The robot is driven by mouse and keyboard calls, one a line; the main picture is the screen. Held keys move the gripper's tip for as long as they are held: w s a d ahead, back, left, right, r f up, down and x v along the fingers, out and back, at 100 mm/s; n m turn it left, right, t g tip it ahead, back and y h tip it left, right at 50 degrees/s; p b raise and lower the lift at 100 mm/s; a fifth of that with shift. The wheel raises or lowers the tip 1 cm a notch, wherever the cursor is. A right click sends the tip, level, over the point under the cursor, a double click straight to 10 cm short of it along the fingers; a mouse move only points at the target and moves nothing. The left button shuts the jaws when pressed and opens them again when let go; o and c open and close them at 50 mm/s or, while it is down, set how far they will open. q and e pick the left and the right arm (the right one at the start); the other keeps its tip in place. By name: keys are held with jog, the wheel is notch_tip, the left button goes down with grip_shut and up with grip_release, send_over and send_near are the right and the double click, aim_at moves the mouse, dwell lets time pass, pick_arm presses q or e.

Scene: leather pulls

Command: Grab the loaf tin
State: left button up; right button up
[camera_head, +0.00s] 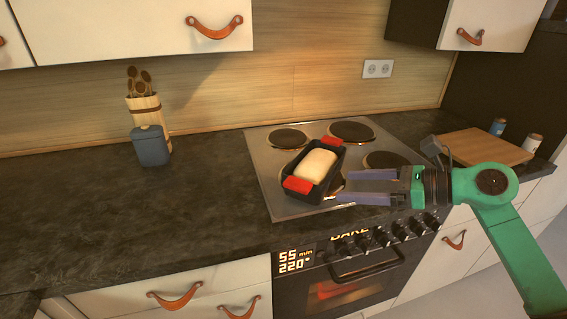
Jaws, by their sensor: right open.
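The loaf tin (299,173) is dark with red grips at both ends and holds a pale loaf (317,166). It sits on the stove top, tilted diagonally in the view, over the left front part of the hob. My right gripper (345,187) comes in from the right with its jaws open and empty. Its fingers point left, just right of the tin's near end, and seem apart from it. The fingers hide part of the hob. My left gripper is not in view.
The steel hob (258,150) has several dark burners; the oven (345,281) below has a row of knobs. A blue canister (151,147) and a utensil holder (147,108) stand at the left. A wooden board (485,148) lies at the right.

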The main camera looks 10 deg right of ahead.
aim_at(299, 182)
jog(key=p+x, duration=0.7)
jog(key=x, duration=0.6)
jog(key=shift+w+r, duration=0.15)
jog(key=shift+w, duration=0.1)
jog(key=shift+w+a+f, duration=0.15)
jog(key=shift+a+f, duration=0.05)
jog(key=shift+f, duration=0.05)
jog(key=c, duration=1.3)
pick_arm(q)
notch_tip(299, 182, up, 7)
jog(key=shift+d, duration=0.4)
pick_arm(e)
jog(key=shift+d+r, duration=0.1)
jog(key=shift+r, duration=0.05)
grip_shut()
